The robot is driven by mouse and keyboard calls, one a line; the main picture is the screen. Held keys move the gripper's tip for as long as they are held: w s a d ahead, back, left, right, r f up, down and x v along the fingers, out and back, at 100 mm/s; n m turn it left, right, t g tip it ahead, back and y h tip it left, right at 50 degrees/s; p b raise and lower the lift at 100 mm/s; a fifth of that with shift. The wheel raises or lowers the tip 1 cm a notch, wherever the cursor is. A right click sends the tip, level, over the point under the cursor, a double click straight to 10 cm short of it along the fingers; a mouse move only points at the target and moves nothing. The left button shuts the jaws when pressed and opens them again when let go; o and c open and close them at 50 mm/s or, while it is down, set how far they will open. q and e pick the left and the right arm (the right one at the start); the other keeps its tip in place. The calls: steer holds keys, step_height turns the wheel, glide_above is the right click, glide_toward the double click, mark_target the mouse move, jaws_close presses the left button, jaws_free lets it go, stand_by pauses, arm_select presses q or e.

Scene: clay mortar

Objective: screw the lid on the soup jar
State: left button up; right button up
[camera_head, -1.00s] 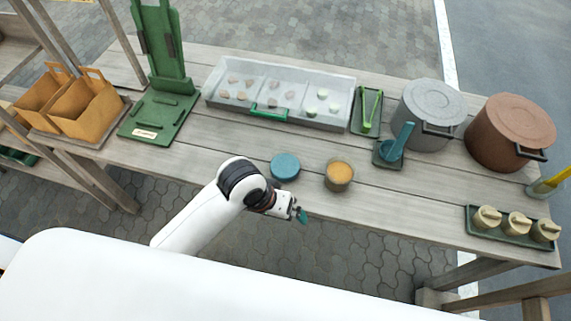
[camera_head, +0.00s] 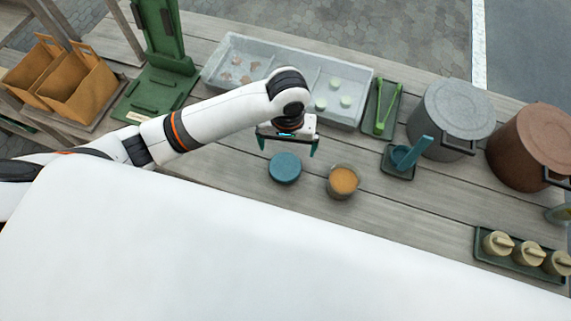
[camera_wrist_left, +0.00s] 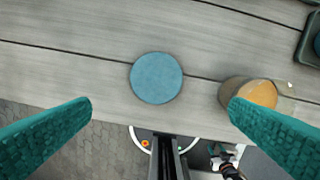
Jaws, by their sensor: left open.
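The blue round lid (camera_head: 285,168) lies flat on the wooden table. It also shows in the left wrist view (camera_wrist_left: 156,78), centred between the fingers and beyond them. The soup jar (camera_head: 342,182) stands upright and uncovered to the right of the lid, with orange soup inside. In the left wrist view the jar (camera_wrist_left: 252,94) is partly hidden by the right-hand finger. My left gripper (camera_head: 287,144) is open and empty, above the table just behind the lid in the head view. Its two teal fingers (camera_wrist_left: 160,118) are spread wide in the wrist view.
A grey compartment tray (camera_head: 235,65) stands behind, partly covered by my left arm. A tongs tray (camera_head: 381,110), a blue ladle (camera_head: 405,158), a grey pot (camera_head: 450,112) and a brown pot (camera_head: 528,145) stand to the right. A tray of cream jars (camera_head: 515,257) sits at the front right.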

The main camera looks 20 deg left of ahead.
arm_select(q)
glide_above(285, 166)
steer(key=f, duration=0.6)
steer(key=shift+s+d+f, duration=0.1)
steer(key=shift+s+d, duration=0.05)
steer(key=shift+d, duration=0.15)
steer(key=shift+f, duration=0.25)
steer(key=shift+f+p, duration=0.15)
steer(key=shift+p, duration=0.15)
steer(key=f, duration=0.4)
steer(key=shift+w+a+f+p, duration=0.15)
steer(key=shift+w+a+p, duration=0.05)
steer(key=shift+a+p, duration=0.15)
steer(key=shift+f, duration=0.4)
arm_select(e)
steer(key=w, duration=0.1)
steer(key=w+r, duration=0.1)
steer(key=shift+w+a+r, duration=0.2)
steer(key=shift+w, duration=0.1)
arm_select(q)
steer(key=c, duration=0.9)
step_height(285, 166, up, 10)
steer(key=shift+r, duration=0.1)
steer(key=shift+c, duration=0.2)
arm_select(e)
steer(key=shift+d+f, duration=0.1)
steer(key=shift+f, duration=0.15)
